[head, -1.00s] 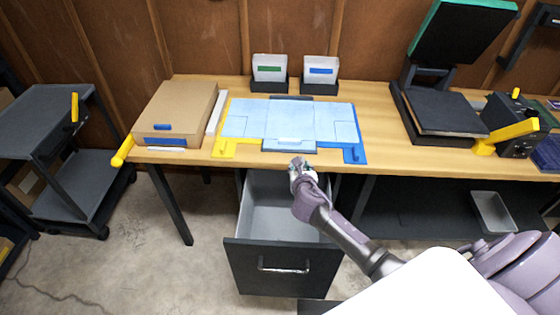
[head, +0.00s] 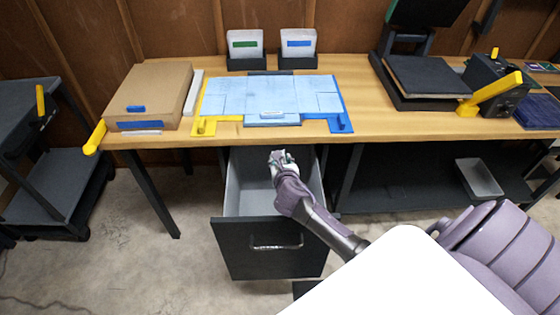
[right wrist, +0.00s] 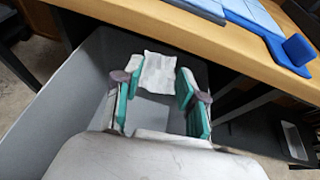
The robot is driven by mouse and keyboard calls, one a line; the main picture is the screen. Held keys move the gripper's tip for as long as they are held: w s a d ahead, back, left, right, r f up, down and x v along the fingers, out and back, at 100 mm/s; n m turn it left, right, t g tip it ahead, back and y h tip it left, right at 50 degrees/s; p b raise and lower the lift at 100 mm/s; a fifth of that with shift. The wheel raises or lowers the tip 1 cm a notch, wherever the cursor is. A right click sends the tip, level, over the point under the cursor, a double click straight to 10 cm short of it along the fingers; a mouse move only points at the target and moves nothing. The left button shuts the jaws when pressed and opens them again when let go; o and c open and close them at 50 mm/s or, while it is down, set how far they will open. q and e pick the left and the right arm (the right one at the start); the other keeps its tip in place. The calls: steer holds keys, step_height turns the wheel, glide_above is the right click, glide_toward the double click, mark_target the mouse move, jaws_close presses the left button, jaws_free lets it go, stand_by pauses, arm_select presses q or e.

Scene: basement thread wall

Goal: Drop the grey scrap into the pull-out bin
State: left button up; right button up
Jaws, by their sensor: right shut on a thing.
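The pull-out bin (head: 268,249) is a dark-fronted drawer with grey inner walls, pulled out below the bench. My right gripper (head: 281,158) is over the bin's opening, near the bench edge. In the right wrist view my right gripper (right wrist: 157,88) is shut on the pale grey scrap (right wrist: 158,70), a crumpled sheet between the fingertips. The bin's grey inside (right wrist: 85,95) lies below and around it. In the head view the scrap is hardly distinguishable from the fingers. My left gripper is not in view.
The wooden bench (head: 390,123) holds a blue-and-yellow fixture (head: 270,97), a cardboard box (head: 150,95) and a black press (head: 425,80). A dark cart (head: 50,190) stands at the left. A grey tray (head: 479,179) sits on the lower shelf at right.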

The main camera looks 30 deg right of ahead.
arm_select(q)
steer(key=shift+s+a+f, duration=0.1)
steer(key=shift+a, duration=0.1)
arm_select(e)
steer(key=shift+w+d+f, duration=0.1)
steer(key=shift+w+f, duration=0.1)
steer(key=shift+f, duration=0.05)
steer(key=o, duration=0.8)
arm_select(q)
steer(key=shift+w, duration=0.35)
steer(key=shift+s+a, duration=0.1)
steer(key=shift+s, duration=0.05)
arm_select(e)
steer(key=shift+s+a+r, duration=0.1)
steer(key=shift+a, duration=0.1)
steer(key=v, duration=1.1)
steer(key=shift+s+a+r, duration=0.15)
steer(key=shift+s+r, duration=0.1)
steer(key=shift+r, duration=0.05)
